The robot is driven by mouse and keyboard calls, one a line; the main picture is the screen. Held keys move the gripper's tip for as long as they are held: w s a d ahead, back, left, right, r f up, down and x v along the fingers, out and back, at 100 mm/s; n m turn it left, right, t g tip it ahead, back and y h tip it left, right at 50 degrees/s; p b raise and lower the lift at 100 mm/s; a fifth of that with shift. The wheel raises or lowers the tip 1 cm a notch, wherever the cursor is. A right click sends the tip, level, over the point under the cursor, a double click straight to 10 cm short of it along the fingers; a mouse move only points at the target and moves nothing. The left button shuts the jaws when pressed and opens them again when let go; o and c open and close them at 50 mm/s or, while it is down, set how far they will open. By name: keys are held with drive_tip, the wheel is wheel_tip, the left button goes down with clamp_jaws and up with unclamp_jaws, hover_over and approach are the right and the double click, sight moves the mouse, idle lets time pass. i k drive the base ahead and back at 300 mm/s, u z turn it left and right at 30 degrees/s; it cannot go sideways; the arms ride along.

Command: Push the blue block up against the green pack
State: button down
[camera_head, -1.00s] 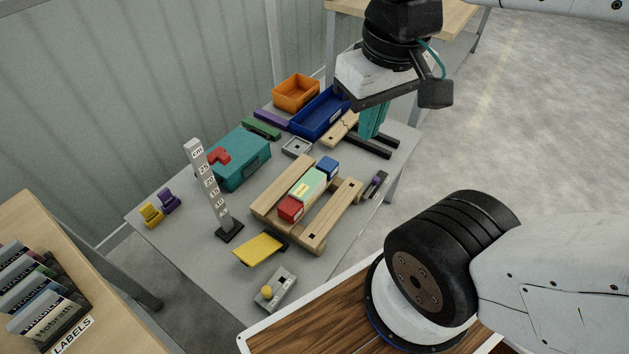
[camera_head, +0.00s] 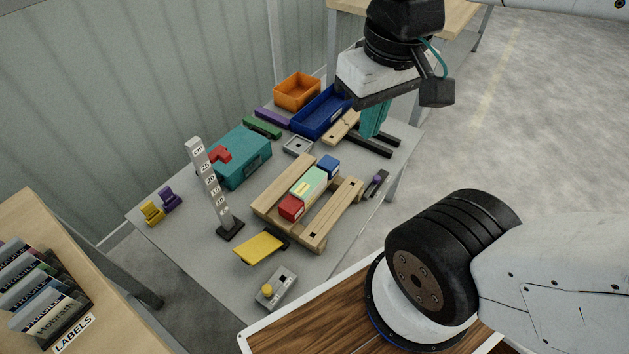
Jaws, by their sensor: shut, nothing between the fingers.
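The blue block (camera_head: 328,165) sits on a wooden slatted frame (camera_head: 272,203), at the far end of a row between the slats. The pale green pack (camera_head: 309,183) lies just nearer than it in the same row. The two look close together; I cannot tell whether they touch. A red block (camera_head: 290,207) is at the near end of the row. My gripper (camera_head: 372,130) hangs pointing down beyond the blue block, to its upper right in the picture and clear of the row. It appears shut and empty; its teal lower part shows, but the fingertips are hard to make out.
A blue tray (camera_head: 320,114), orange bin (camera_head: 296,90) and teal case (camera_head: 242,160) stand behind the frame. A tall measuring post (camera_head: 210,185) stands left. A yellow plate (camera_head: 258,249) is in front.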

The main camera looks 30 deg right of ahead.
sight(329, 164)
drive_tip(key=k, duration=1.3)
drive_tip(key=z, duration=0.65)
drive_tip(key=i, duration=0.55)
drive_tip(key=z, duration=0.75)
drive_tip(key=i, duration=0.7)
drive_tip(key=u, duration=0.75)
drive_tip(key=i, duration=0.7)
drive_tip(key=u, duration=0.7)
